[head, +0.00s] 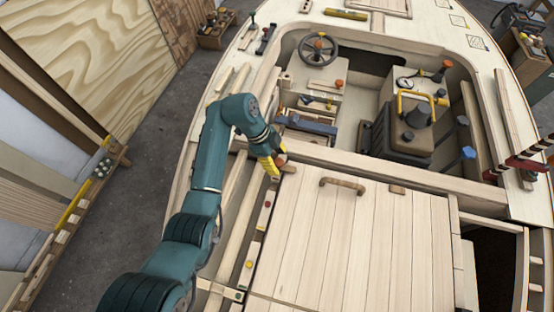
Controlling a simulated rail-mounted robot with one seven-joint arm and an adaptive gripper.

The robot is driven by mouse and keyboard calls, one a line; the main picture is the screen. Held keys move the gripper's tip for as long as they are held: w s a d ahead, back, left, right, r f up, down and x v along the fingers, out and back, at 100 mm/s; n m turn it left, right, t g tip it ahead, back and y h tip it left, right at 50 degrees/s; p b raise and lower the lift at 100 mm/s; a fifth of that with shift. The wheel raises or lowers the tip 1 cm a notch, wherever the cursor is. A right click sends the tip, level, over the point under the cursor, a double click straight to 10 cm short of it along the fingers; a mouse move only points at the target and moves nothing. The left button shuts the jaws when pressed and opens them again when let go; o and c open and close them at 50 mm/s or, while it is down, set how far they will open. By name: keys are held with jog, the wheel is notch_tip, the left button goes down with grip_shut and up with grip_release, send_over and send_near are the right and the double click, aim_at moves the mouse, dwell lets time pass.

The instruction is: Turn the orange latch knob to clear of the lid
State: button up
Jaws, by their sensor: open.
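The lid (350,245) is a pale planked hatch cover lying flat at the lower middle, with a brown wooden handle (343,183) near its far edge. My gripper (275,166), with yellow fingers, points down at the lid's far left corner. A small orange-brown piece, which looks like the latch knob (282,160), shows right at the fingers. The fingers are open and partly cover it. I cannot tell whether they touch it or which way the latch points.
A yellow-handled box (402,130) stands in the cockpit beyond the lid, with a steering wheel (318,48) farther back. Red clamps (520,165) sit on the right edge. A small brown block (397,190) lies at the lid's far edge. The lid's top is otherwise clear.

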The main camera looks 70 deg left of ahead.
grip_shut()
